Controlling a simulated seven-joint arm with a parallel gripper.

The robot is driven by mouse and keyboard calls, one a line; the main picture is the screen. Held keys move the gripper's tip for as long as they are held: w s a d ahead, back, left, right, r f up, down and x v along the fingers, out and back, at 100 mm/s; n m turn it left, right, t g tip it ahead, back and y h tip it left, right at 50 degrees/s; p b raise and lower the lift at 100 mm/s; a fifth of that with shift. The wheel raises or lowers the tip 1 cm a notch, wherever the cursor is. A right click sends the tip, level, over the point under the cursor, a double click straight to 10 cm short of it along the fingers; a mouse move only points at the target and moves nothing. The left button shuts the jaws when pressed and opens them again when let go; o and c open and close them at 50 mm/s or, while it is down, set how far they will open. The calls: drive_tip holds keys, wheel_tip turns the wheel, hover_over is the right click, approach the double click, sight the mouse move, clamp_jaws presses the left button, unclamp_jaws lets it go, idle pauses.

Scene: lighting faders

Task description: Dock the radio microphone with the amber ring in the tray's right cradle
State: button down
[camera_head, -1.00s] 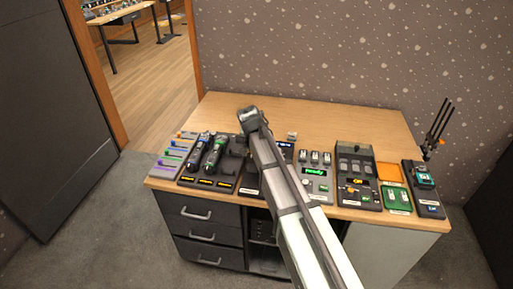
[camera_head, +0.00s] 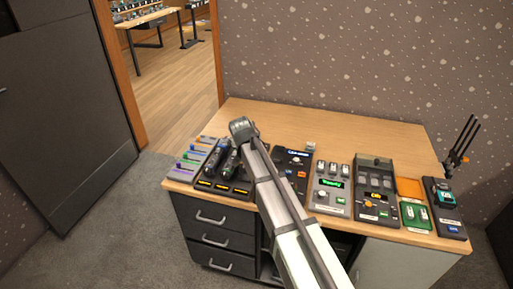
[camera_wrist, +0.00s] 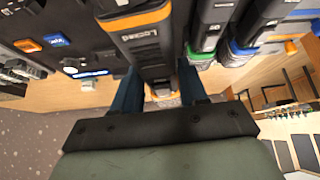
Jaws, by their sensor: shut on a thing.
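In the wrist view my gripper (camera_wrist: 158,88) is shut on a dark radio microphone (camera_wrist: 152,55) with an amber ring (camera_wrist: 136,20). Two more dark microphones lie beside it to the right, one with a green ring (camera_wrist: 202,58) and one with a blue ring (camera_wrist: 240,50). In the head view the black tray (camera_head: 220,186) with amber displays is at the left of the desk, with two microphones (camera_head: 213,160) showing in it. My arm covers the tray's right side, hiding the gripper and held microphone there. I cannot tell whether the held microphone touches the right cradle.
A purple and green fader panel (camera_head: 190,160) is left of the tray. A dark console (camera_head: 292,165), a grey panel with a green display (camera_head: 331,188) and a black unit (camera_head: 376,190) stand to the right. The desk's back strip (camera_head: 340,125) is mostly clear.

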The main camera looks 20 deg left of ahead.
drive_tip(key=shift+w+d+r+m, duration=0.1)
drive_tip(key=shift+w+r+m, duration=0.05)
drive_tip(key=shift+w+m, duration=0.25)
drive_tip(key=shift+h, duration=0.3)
drive_tip(key=shift+f, duration=2.65)
drive_tip(key=shift+f, duration=0.55)
drive_tip(key=c, duration=0.5)
unclamp_jaws()
drive_tip(key=shift+c, duration=0.3)
